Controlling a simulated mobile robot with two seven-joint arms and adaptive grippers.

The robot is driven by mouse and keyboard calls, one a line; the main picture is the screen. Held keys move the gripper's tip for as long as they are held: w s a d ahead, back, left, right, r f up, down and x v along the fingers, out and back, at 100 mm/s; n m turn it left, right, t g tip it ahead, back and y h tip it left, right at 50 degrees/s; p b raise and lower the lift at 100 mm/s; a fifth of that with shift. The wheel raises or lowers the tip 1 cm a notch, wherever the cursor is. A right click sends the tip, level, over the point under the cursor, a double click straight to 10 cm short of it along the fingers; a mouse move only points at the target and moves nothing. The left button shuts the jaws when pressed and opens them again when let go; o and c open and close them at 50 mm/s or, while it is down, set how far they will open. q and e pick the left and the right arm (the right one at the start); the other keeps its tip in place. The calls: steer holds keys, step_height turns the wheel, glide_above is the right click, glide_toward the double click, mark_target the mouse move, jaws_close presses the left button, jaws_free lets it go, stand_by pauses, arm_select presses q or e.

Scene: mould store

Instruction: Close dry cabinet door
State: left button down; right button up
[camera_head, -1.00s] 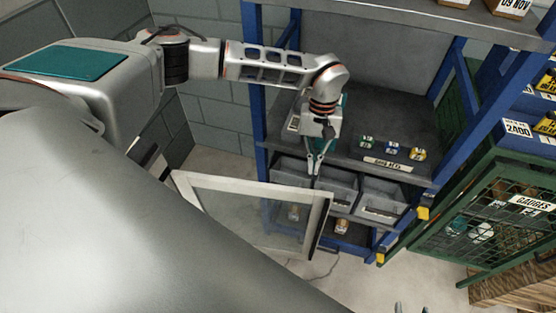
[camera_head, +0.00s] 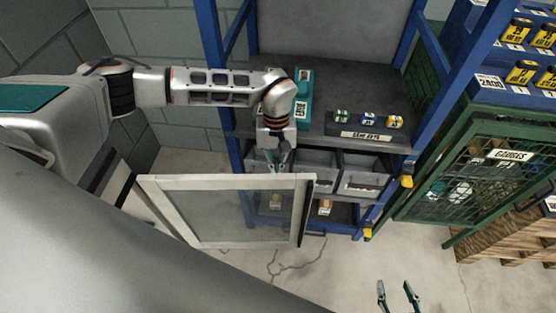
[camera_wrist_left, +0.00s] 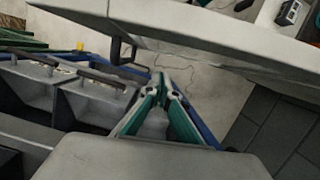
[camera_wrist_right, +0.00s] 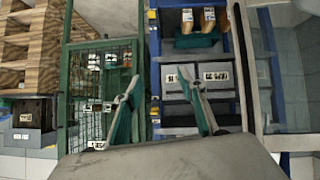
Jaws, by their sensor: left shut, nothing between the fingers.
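The dry cabinet door (camera_head: 227,182), a pale frame around a glass pane, stands open in the head view. A dark handle (camera_wrist_left: 120,46) shows on it in the left wrist view. The cabinet body (camera_head: 147,213) is mostly hidden behind my own parts. My left gripper (camera_head: 277,169) is shut and empty at the door's top edge, near its free right end. In the left wrist view its fingertips (camera_wrist_left: 162,84) are close beside the door; I cannot tell if they touch. My right gripper (camera_head: 396,288) is open and empty, away from the door. The door's frame (camera_wrist_right: 246,70) also shows in the right wrist view.
A blue-posted rack with a dark shelf (camera_head: 345,105) and grey bins (camera_head: 361,172) stands behind the door. A green mesh cage (camera_head: 462,180) and wooden pallets (camera_head: 510,236) are at the right. The floor (camera_head: 330,275) in front is clear.

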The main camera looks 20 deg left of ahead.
mark_target(277, 185)
arm_select(q)
steer(key=s, duration=0.1)
steer(key=s+d+p, duration=0.1)
steer(key=s+p, duration=0.1)
steer(key=shift+s+d, duration=0.3)
steer(key=shift+s, duration=0.05)
arm_select(e)
steer(key=shift+a+r, duration=0.3)
steer(key=shift+r, duration=0.4)
steer(key=shift+r, duration=0.1)
